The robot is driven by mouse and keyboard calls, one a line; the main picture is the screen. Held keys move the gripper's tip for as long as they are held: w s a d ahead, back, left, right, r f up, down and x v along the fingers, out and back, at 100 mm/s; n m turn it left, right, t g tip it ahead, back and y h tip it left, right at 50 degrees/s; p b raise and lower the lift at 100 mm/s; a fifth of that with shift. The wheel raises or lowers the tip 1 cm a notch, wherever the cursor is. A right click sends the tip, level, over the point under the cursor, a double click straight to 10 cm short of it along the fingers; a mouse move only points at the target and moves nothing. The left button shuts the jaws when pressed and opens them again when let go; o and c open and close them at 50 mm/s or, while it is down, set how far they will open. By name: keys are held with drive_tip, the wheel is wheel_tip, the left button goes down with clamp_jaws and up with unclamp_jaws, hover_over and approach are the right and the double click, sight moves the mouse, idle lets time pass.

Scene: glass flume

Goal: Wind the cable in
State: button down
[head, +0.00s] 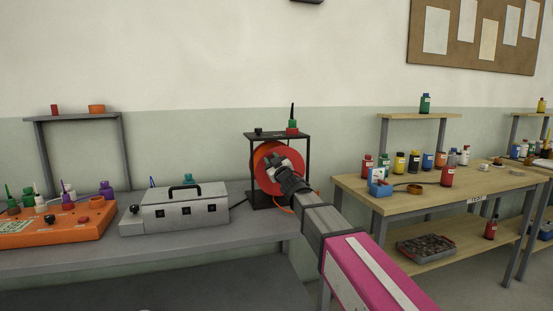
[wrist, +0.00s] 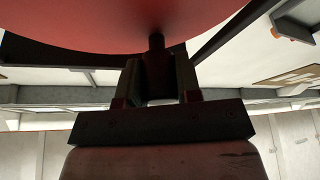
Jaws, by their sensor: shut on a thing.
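The cable reel (head: 262,160) is an orange-red disc in a black frame on the grey bench; it fills the top of the wrist view (wrist: 110,25). A short dark crank handle (wrist: 156,42) sticks out from its face. My gripper (head: 278,165) is in front of the reel. In the wrist view its fingers (wrist: 157,75) are shut on the handle. A bit of orange cable (head: 286,209) shows low at the reel's right side. My arm hides part of the reel, and the rest of the cable is out of sight.
Left of the reel stand a grey box with a black handle (head: 180,212) and an orange panel (head: 55,225) with bottles. Green and red bottles (head: 292,127) stand on the frame. A wooden table (head: 440,195) with several bottles is at right.

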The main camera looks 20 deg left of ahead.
drive_tip(key=f+n+g, duration=0.1)
drive_tip(key=n, duration=0.1)
drive_tip(key=s+a+f+n+g, duration=0.1)
drive_tip(key=n, duration=0.1)
drive_tip(key=a+f+n+g+y, duration=0.1)
drive_tip(key=n, duration=0.2)
drive_tip(key=shift+s+a+f, duration=0.1)
drive_tip(key=shift+s+f, duration=0.05)
drive_tip(key=shift+f, duration=0.05)
drive_tip(key=f+n, duration=0.1)
drive_tip(key=n+g, duration=0.1)
drive_tip(key=n, duration=0.1)
drive_tip(key=shift+s+a+f, duration=0.15)
drive_tip(key=shift+a+f, duration=0.05)
drive_tip(key=shift+f, duration=0.15)
drive_tip(key=shift+a+f+n+g+h, duration=0.1)
drive_tip(key=shift+f+n+g+h, duration=0.2)
drive_tip(key=shift+f+n+g, duration=0.7)
drive_tip(key=shift+s+n+t, duration=0.1)
drive_tip(key=shift+n+t, duration=0.2)
drive_tip(key=c, duration=0.8)
unclamp_jaws()
drive_tip(key=v, duration=1)
drive_tip(key=shift+s+d, duration=0.25)
drive_tip(key=shift+s, duration=0.05)
